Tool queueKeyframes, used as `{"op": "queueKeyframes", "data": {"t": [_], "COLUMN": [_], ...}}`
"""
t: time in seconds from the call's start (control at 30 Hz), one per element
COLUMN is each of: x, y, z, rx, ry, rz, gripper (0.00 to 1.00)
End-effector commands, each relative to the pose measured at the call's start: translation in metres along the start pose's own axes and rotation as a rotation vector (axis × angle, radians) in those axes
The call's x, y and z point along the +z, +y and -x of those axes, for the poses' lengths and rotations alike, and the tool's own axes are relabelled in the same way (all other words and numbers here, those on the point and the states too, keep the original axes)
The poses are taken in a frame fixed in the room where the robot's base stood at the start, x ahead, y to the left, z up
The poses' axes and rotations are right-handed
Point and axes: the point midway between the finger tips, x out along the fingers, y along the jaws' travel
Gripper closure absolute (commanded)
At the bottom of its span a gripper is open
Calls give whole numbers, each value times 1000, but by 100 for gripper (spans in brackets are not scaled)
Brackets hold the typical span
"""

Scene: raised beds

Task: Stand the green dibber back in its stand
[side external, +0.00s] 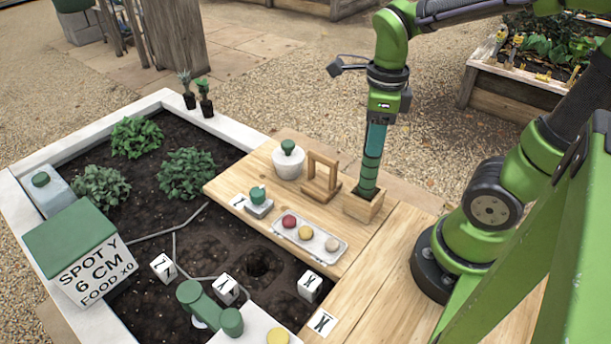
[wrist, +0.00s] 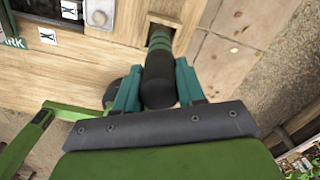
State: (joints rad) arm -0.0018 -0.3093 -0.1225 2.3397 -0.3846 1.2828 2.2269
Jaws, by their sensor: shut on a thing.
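My gripper (side external: 376,128) points down over the right part of the wooden board, its teal fingers shut on the green dibber (side external: 369,172). The dibber is close to upright, with darker bands on its shaft. Its lower end is at the open top of a small wooden box stand (side external: 361,209) and appears to be inside it; the tip is hidden, and I cannot tell how deep it sits. In the wrist view the fingers (wrist: 157,88) hold the dibber's dark handle (wrist: 158,75) from both sides, and its green-banded shaft runs toward the square opening.
A wooden frame (side external: 322,178) stands just left of the stand, with a white pot (side external: 288,162) beyond it. A tray (side external: 309,235) with three round items lies in front. The soil bed (side external: 150,235) with plants and marker cubes is left. Paving lies behind the stand.

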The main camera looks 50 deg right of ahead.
Motion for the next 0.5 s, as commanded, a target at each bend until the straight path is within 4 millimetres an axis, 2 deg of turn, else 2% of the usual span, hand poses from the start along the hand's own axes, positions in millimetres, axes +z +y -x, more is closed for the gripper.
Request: {"op": "queueKeyframes", "data": {"t": [0.3, 0.5], "x": [-1, 0], "y": [1, 0], "z": [-38, -40], "rx": [2, -1], "ry": [1, -2], "rz": [1, 0], "gripper": [100, 100]}}
